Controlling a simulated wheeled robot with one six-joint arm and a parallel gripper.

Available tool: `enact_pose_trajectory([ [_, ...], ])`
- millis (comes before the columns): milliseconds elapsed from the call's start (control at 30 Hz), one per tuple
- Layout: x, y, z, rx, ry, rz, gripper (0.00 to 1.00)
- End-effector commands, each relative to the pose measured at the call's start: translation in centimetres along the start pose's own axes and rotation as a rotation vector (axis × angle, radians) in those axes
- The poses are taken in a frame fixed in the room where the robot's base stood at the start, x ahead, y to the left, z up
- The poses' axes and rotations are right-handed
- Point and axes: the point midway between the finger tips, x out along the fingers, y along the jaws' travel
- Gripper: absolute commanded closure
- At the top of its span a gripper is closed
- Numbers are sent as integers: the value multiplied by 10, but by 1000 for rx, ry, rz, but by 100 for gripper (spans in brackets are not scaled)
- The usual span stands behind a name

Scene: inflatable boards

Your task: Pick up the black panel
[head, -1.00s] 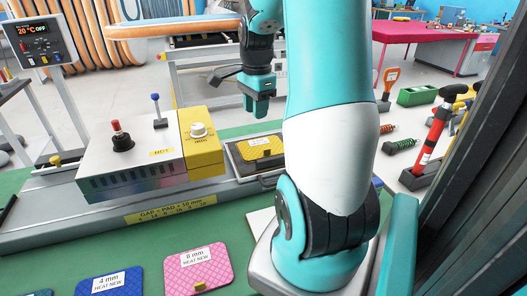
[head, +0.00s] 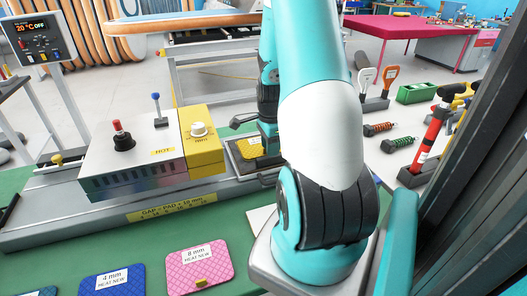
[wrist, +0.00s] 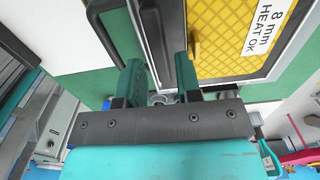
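A dark panel with a black rim (wrist: 160,40) lies just ahead of my gripper in the wrist view, beside a yellow quilted pad (wrist: 220,35) labelled "8 mm HEAT OK". My gripper (wrist: 162,85) has its two green fingers apart, one towards each side of the panel's near end. I cannot tell whether either finger touches it. In the head view my gripper (head: 268,142) is low at the right of the dark-framed tray (head: 236,160) holding the yellow pad (head: 250,148). My own arm hides the tray's right part and the panel there.
A grey heater box (head: 130,155) with a yellow control block (head: 201,140) stands left of the tray. A pink pad (head: 198,268) and a blue pad (head: 112,282) lie on the green bench top.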

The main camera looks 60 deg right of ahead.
Motion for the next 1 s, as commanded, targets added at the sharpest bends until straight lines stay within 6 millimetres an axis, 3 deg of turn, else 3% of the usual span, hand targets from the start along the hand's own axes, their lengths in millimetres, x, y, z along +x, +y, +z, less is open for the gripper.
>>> enact_pose_trajectory([
  [267,38,3,2,0,-1,4,68],
  [567,44,2,1,0,0,0,68],
  [700,43,2,1,0,0,0,100],
  [1000,42,2,1,0,0,-1,100],
])
